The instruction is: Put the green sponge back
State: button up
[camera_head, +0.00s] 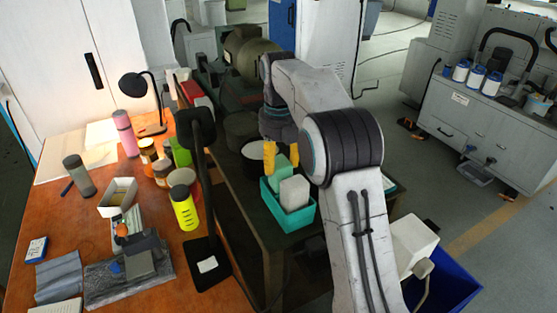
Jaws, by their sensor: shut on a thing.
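The green sponge (280,172) is a pale green block between the yellow fingers of my gripper (282,157). My gripper points down and is shut on it. The sponge is at the back left of a teal open-topped box (291,223), over or partly inside it. I cannot tell whether it touches the bottom. A whitish block (295,193) stands in the box, beside and in front of the sponge, and hides part of it.
The box stands on a dark bench beside an orange table (160,250). A black stand (209,265) rises left of the box. A yellow-green bottle (184,210) and several jars stand further left. A dark round container (252,157) is close to my gripper's left.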

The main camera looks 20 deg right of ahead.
jog(key=shift+f+b, duration=0.3)
jog(key=shift+f, duration=0.2)
jog(key=o, duration=1.2)
jog(key=shift+o, duration=0.2)
jog(key=shift+r, duration=0.15)
jog(key=shift+r, duration=3.3)
jog(key=shift+s+r+m, duration=0.3)
jog(key=shift+r, duration=0.15)
jog(key=s+m, duration=0.2)
jog(key=s+r+m, duration=0.1)
jog(key=s+m, duration=0.1)
jog(key=m, duration=0.1)
jog(key=s+r+m+t, duration=0.1)
jog(key=s+m, duration=0.1)
jog(key=shift+r+m, duration=0.25)
jog(key=shift+m, duration=0.15)
jog(key=s+f+m+t, duration=0.1)
jog(key=s+f+m, duration=0.4)
jog(key=s+m, duration=0.7)
jog(key=s+f+m+t, duration=0.1)
jog(key=s+f+m, duration=0.4)
jog(key=s+m, duration=0.7)
jog(key=shift+s+f+t, duration=0.25)
jog(key=shift+t, duration=0.05)
